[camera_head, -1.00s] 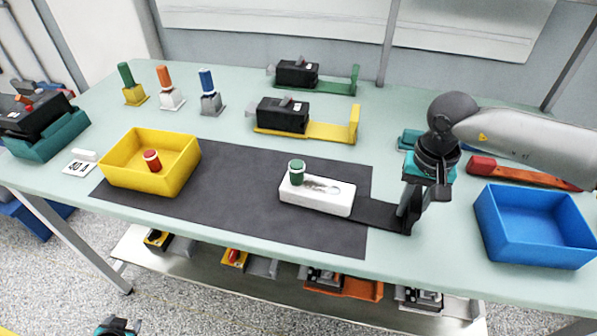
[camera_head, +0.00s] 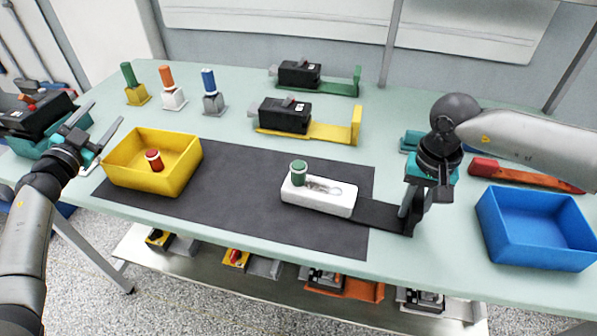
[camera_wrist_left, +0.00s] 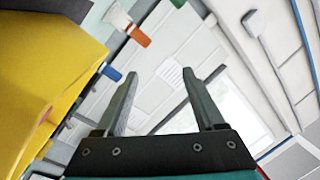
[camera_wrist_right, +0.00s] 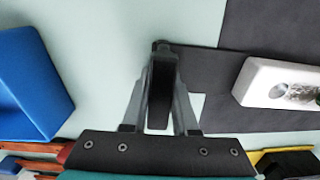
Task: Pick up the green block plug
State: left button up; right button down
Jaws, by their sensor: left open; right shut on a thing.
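The green block plug (camera_head: 299,172) stands upright in the left end of a white block (camera_head: 330,198) on the dark mat. My right gripper (camera_head: 409,213) is shut on the upright black handle (camera_wrist_right: 161,88) at the right end of the dark flat strip that runs to the white block. My left gripper (camera_head: 107,112) is open and empty, above the table's left side by the yellow bin (camera_head: 143,183), well away from the plug. Its open fingers also show in the left wrist view (camera_wrist_left: 160,76).
The yellow bin holds a red plug (camera_head: 153,160). Green-, orange- and blue-handled pieces (camera_head: 208,82) stand behind it. Black devices on a yellow bracket (camera_head: 335,131) and a green bracket (camera_head: 340,87) sit at the back. A blue bin (camera_head: 535,240) is at right. The mat (camera_head: 240,190) between bins is mostly clear.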

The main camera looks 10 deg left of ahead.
pick_arm(q)
jog(key=w+d+r+m+g+h, duration=0.15)
jog(key=w+d+m+h, duration=0.25)
jog(key=d, duration=0.5)
jog(key=w+d+r+m+g+h, duration=0.1)
jog(key=w+d+r+m+h, duration=0.3)
jog(key=d, duration=0.5)
jog(key=w+d+r+m+g+h, duration=0.1)
jog(key=w+d+m+h, duration=0.3)
jog(key=d, duration=0.5)
jog(key=s+d+r+m+g+h, duration=0.15)
jog(key=d+m+g, duration=0.25)
jog(key=d, duration=0.4)
jog(key=s+d+m+g+h, duration=0.1)
jog(key=d+m+g+h, duration=0.3)
jog(key=d, duration=0.4)
jog(key=m+g+y, duration=0.7)
jog(key=m+y, duration=0.4)
jog(key=y, duration=0.4)
send_over(298, 164)
jog(key=f, duration=0.2)
jog(key=shift+s+f, duration=0.1)
jog(key=shift+f, duration=0.1)
notch_tip(298, 164, down, 11)
jog(key=shift+d+f, duration=0.1)
grip_shut()
